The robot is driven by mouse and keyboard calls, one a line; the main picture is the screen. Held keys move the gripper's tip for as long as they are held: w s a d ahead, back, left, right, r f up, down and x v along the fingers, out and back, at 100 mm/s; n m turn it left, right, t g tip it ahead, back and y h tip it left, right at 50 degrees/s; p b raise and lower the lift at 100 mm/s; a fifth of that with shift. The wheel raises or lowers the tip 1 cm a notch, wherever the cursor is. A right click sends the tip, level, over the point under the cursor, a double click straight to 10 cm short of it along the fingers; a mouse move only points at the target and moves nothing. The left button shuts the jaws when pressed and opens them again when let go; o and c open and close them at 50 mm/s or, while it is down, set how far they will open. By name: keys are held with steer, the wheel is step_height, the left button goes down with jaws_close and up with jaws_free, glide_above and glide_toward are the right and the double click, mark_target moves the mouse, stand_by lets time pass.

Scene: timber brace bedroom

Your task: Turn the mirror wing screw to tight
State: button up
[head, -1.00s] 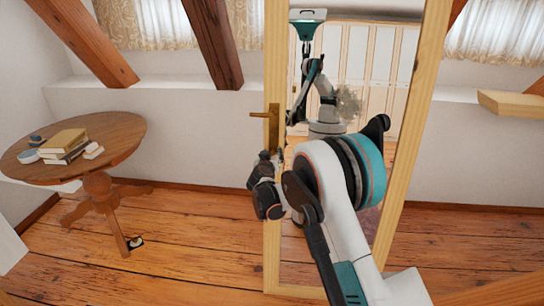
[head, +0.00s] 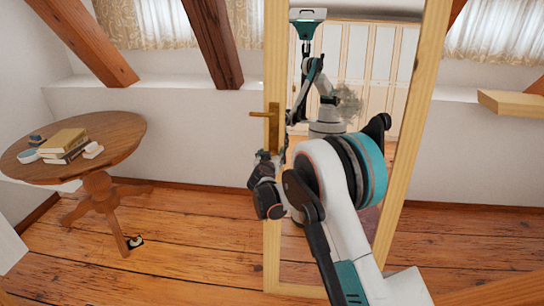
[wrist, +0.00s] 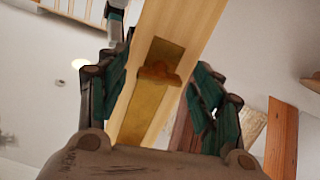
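The mirror (head: 350,60) stands upright in a pale wooden frame (head: 405,120). A brass plate with a lever-like brass piece (head: 262,114) is on its left post. In the wrist view, the brass plate (wrist: 140,112) runs along the post, with a winged brass piece (wrist: 158,72), seemingly the wing screw, across it. My gripper (head: 262,158) is at the left post, just below the brass lever in the head view. In the wrist view, my gripper's fingers (wrist: 160,68) are spread apart on either side of the post, with nothing clamped. Contact with the brass piece cannot be told.
A round wooden table (head: 115,130) with books (head: 64,142) stands at the left. Sloping timber braces (head: 212,45) stand behind. A wooden board (head: 510,104) juts in at the right. The floor between table and mirror is mostly clear.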

steer(key=v, duration=1.2)
